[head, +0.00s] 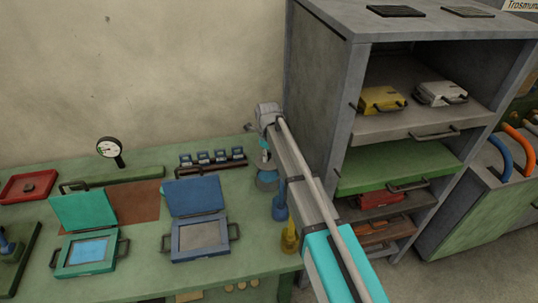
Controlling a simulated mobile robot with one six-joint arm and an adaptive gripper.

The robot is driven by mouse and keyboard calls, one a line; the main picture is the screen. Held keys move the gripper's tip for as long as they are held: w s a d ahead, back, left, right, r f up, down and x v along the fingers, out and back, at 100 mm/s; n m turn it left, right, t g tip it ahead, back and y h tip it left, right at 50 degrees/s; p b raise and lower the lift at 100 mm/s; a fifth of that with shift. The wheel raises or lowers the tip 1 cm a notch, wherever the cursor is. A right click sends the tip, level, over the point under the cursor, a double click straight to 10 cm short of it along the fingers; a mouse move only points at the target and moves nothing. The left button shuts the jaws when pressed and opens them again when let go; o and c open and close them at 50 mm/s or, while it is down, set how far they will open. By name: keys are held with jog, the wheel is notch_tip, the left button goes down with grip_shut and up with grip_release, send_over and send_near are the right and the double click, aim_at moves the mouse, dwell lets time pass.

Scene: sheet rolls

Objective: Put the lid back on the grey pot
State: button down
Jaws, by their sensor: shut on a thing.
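My gripper (265,160) is at the end of my arm, pointing down over the right back part of the green bench. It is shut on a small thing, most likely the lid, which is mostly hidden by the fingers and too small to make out. Just below it stands a small grey-blue vessel (267,181), perhaps the grey pot. I cannot tell whether the held thing touches it. My arm hides part of this area.
A blue vessel (280,207) and a yellow one (289,238) stand close by, near the bench's right edge. An open blue case (200,238) and an open teal case (85,255) lie left. A tall grey shelf unit (325,100) rises right of my arm.

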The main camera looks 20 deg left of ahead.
jog(key=shift+f, duration=0.15)
jog(key=shift+f+b, duration=3.05)
jog(key=shift+b, duration=0.15)
jog(key=shift+f, duration=0.2)
dwell(0.5)
dwell(0.4)
jog(key=shift+c, duration=1.8)
grip_release()
jog(key=o, duration=0.4)
jog(key=shift+c, duration=0.2)
jog(key=shift+r, duration=0.1)
